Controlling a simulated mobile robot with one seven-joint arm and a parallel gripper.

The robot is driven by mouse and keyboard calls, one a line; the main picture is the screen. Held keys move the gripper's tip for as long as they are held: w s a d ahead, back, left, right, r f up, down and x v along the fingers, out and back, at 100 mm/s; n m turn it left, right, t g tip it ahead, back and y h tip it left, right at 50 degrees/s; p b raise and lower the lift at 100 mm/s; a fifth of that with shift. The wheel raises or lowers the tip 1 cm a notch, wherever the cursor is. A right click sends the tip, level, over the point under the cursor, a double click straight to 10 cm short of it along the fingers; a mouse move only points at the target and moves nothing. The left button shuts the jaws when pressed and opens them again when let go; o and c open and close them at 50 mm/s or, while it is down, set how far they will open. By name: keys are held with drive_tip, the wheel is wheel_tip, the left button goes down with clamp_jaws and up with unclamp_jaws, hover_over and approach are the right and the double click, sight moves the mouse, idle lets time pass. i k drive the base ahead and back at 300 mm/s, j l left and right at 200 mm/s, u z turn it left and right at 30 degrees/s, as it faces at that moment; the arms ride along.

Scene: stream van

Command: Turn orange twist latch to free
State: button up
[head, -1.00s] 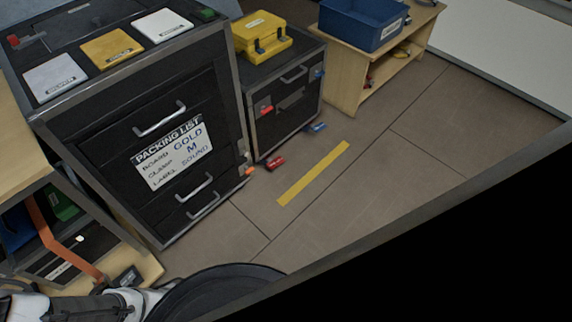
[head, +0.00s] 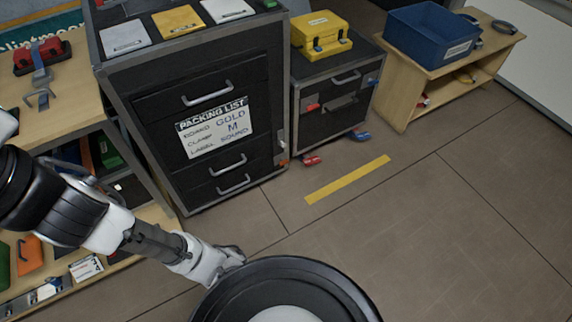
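The orange twist latch (head: 283,162) is a small orange piece low on the right front edge of the black drawer cabinet (head: 160,115). A pale metal piece shows just above it. It is too small to tell which way the latch is turned. My arm reaches in from the left, and its end with my gripper (head: 232,257) is low in front of the cabinet, below and left of the latch and apart from it. The fingers are too small and unclear to show whether they are open.
A smaller black case (head: 335,110) with a yellow box (head: 320,35) on top stands right of the cabinet. Red and blue clips (head: 312,160) lie at its foot. A wooden shelf (head: 60,105) stands left. The floor around the yellow strip (head: 347,180) is clear.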

sight(284, 162)
drive_tip(key=l+u, duration=0.2)
drive_tip(key=u, duration=0.25)
drive_tip(key=l+u, duration=0.2)
drive_tip(key=u, duration=0.25)
drive_tip(key=l+u, duration=0.2)
drive_tip(key=u, duration=0.25)
drive_tip(key=l+u, duration=0.2)
drive_tip(key=k+l+u, duration=0.2)
drive_tip(key=l, duration=0.2)
drive_tip(key=l+u, duration=0.15)
drive_tip(key=l, duration=0.15)
drive_tip(key=k+l+u, duration=0.1)
drive_tip(key=k+l, duration=0.15)
drive_tip(key=l, duration=0.2)
drive_tip(key=k+l+u, duration=0.1)
drive_tip(key=k+l, duration=0.15)
drive_tip(key=l, duration=0.15)
drive_tip(key=k+l, duration=0.1)
drive_tip(key=l, duration=0.2)
drive_tip(key=k+l, duration=0.1)
drive_tip(key=l, duration=0.25)
drive_tip(key=k+l, duration=0.1)
drive_tip(key=l, duration=0.2)
drive_tip(key=i+l, duration=0.2)
drive_tip(key=l, duration=0.15)
